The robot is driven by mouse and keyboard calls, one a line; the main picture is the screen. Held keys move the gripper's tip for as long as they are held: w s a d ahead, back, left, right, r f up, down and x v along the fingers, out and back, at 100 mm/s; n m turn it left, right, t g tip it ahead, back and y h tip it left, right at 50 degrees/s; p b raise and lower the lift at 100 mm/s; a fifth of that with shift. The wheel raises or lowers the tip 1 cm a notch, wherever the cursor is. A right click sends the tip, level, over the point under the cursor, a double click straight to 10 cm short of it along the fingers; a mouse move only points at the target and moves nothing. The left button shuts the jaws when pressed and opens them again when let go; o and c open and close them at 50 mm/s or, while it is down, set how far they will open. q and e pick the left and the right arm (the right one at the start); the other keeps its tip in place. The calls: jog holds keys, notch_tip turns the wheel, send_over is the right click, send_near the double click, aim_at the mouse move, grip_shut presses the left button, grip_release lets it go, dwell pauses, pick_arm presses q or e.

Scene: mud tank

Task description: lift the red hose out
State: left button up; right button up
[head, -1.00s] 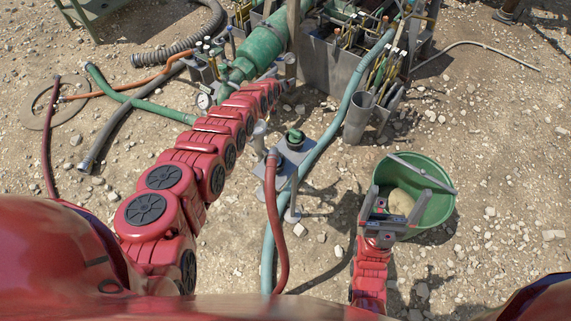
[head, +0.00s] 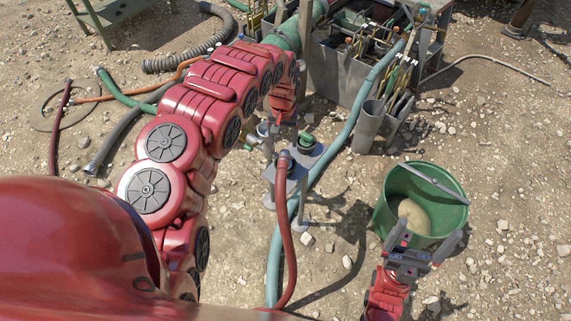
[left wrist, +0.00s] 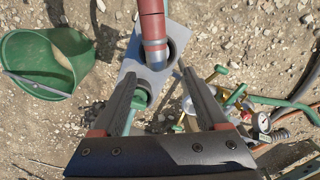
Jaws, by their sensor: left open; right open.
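The red hose (head: 284,225) rises from the lower edge of the head view to a grey stand (head: 296,170). In the left wrist view the red hose (left wrist: 152,22) has a grey band, and its end sits at a hole in the stand's plate (left wrist: 178,36). My left gripper (head: 276,130) is open just behind the stand. In the left wrist view its open fingers (left wrist: 162,76) point at the plate near the hose end, with nothing between them. My right gripper (head: 425,238) is open and empty at the near rim of a green bucket (head: 462,213).
A green fitting (head: 306,141) sits on the same stand beside the hose. A teal hose (head: 331,152) runs close along its right side. A grey metal tank (head: 340,78) with valves and tools stands behind. Gravelly ground between the stand and bucket is open.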

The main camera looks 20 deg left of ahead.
aim_at(284, 151)
pick_arm(q)
notch_tip(284, 151, down, 5)
jog(key=shift+d+f+p, duration=0.1)
jog(key=shift+f+p, duration=0.1)
jog(key=shift+p, duration=0.15)
jog(key=shift+s+d+f, duration=0.1)
jog(key=shift+d+f, duration=0.05)
jog(key=shift+f, duration=0.8)
jog(key=shift+d+f, duration=0.1)
jog(key=shift+f, duration=1.55)
grip_shut()
